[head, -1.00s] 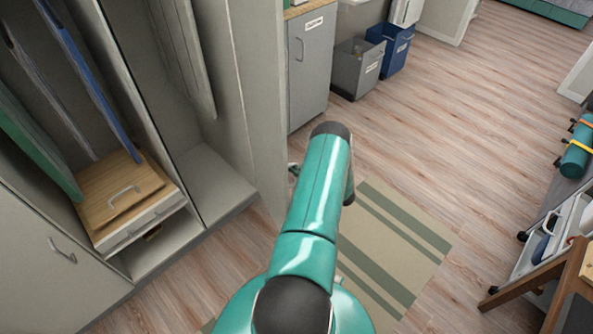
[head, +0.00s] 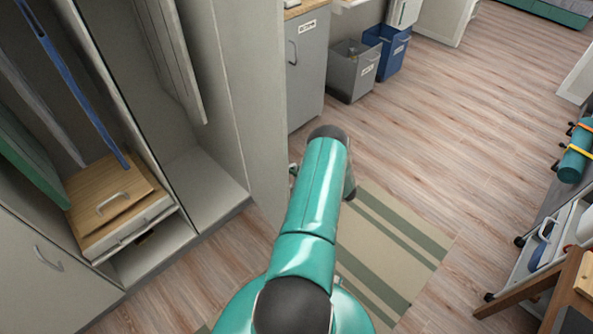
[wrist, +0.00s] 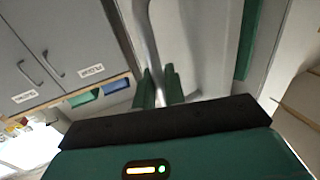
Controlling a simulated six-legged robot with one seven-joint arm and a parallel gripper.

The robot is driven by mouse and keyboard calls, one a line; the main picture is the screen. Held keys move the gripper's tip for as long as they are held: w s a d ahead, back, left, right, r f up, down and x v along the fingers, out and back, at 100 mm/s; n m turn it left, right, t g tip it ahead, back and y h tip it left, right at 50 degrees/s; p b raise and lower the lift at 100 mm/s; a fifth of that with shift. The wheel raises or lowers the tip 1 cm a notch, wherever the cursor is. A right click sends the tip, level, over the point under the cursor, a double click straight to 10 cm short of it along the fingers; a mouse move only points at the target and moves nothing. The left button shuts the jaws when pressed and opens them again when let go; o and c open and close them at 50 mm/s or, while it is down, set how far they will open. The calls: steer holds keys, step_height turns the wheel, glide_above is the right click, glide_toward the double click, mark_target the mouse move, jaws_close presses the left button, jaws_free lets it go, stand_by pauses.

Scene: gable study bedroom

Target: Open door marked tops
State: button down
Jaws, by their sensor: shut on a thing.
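A tall pale door panel (head: 252,100) stands swung out from the wardrobe in the head view; no "tops" marking is readable on it. In the wrist view, a light panel (wrist: 205,45) carries a long grey bar handle (wrist: 150,25). My gripper (wrist: 161,88) has its green fingers closed around the lower part of this handle. In the head view my teal arm hides the gripper, and only a small metal piece shows beside the door's edge.
The open wardrobe holds hanging garments (head: 75,85) and a wooden-topped drawer (head: 105,200). A grey cabinet (head: 308,75) and grey and blue bins (head: 352,75) stand behind. A striped rug (head: 390,250) lies right of my arm. A trolley (head: 550,235) is at the right.

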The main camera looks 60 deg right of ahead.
steer(key=c, duration=1.6)
jaws_free()
steer(key=shift+s, duration=0.1)
steer(key=s, duration=1.3)
steer(key=shift+s+a, duration=0.25)
steer(key=shift+s, duration=0.05)
